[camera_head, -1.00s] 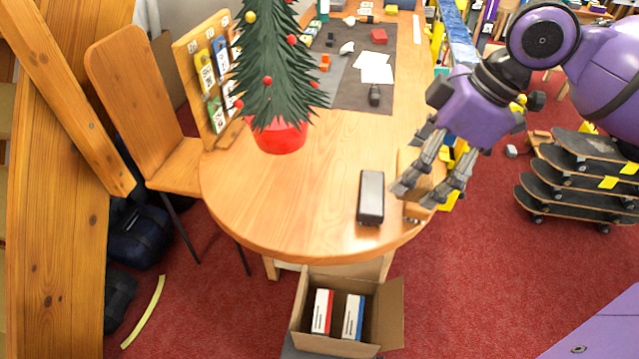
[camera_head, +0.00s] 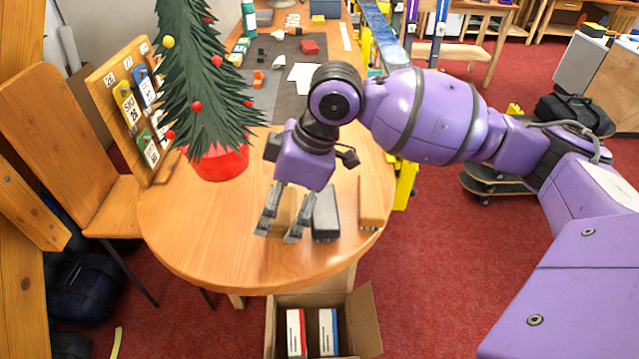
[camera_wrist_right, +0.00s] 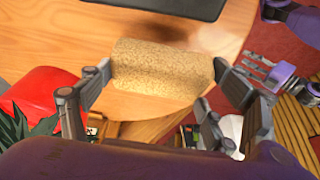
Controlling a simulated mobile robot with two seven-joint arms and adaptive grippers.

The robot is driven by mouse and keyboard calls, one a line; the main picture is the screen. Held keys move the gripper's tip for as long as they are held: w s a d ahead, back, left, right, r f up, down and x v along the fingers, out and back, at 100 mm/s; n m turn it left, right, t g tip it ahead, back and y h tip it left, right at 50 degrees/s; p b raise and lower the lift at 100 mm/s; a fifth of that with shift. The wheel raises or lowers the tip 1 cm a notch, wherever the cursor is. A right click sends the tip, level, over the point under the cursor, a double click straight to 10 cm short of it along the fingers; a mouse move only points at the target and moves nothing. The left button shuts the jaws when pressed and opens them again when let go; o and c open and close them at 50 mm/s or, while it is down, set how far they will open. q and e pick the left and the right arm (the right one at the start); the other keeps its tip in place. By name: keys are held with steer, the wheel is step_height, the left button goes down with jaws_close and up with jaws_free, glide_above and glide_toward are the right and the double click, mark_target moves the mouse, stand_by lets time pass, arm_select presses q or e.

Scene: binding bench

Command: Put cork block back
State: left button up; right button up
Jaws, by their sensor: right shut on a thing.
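My right gripper (camera_head: 283,230) is shut on the cork block (camera_head: 286,207), over the front of the round wooden table end. In the right wrist view the speckled tan cork block (camera_wrist_right: 162,72) lies across between the fingertips. The fingers and hand hide part of it in the head view. I cannot tell whether it touches the table. My left gripper (camera_wrist_right: 278,78) seems to show at the right of the wrist view, small and partly cut off; it is not in the head view.
A grey-black block (camera_head: 326,213) stands just right of my right gripper. A wooden block (camera_head: 373,198) is at the table's right edge. A Christmas tree in a red pot (camera_head: 217,164) stands back left. An open carton (camera_head: 367,318) is below the front edge. The table's left front is clear.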

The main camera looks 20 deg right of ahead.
mark_target(277, 218)
steer(key=shift+w+a+f, duration=0.1)
steer(key=shift+a+f, duration=0.05)
steer(key=shift+a, duration=0.1)
steer(key=shift+w+a+f, duration=0.1)
steer(key=shift+a+f, duration=0.05)
steer(key=shift+f, duration=1.55)
steer(key=shift+f, duration=0.1)
steer(key=o, duration=1.1)
steer(key=v, duration=1.2)
steer(key=shift+p, duration=0.4)
